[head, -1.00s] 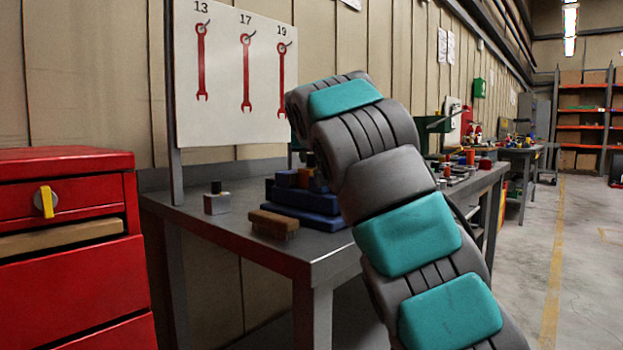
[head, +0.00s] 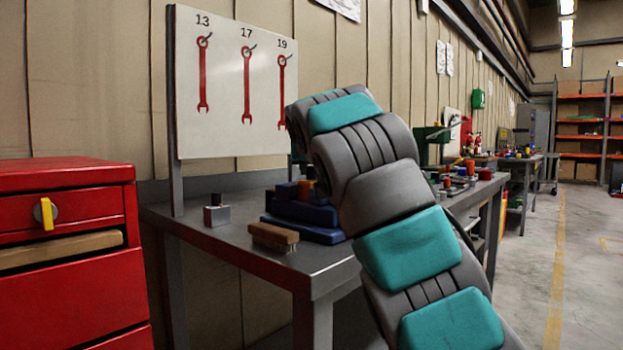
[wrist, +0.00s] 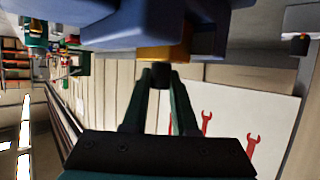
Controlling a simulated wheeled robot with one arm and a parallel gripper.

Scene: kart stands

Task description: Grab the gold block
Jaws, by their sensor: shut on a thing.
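The gold block (wrist: 165,53) shows in the wrist view, with a dark knob (wrist: 160,76) on it. My gripper (wrist: 160,78) has its two dark green fingers closed on this knob. The gold block sits among blue stepped blocks (wrist: 208,30), and I cannot tell whether it touches them. In the head view a small orange-gold patch (head: 305,188) shows at the top of the blue stack (head: 303,212), partly hidden by my arm.
A grey block with a black knob (head: 216,214) and a wooden brush (head: 273,237) stand on the metal workbench (head: 200,236). A wrench board (head: 235,85) rises behind. A red drawer cabinet (head: 70,270) is at the left. Open floor (head: 590,250) lies right.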

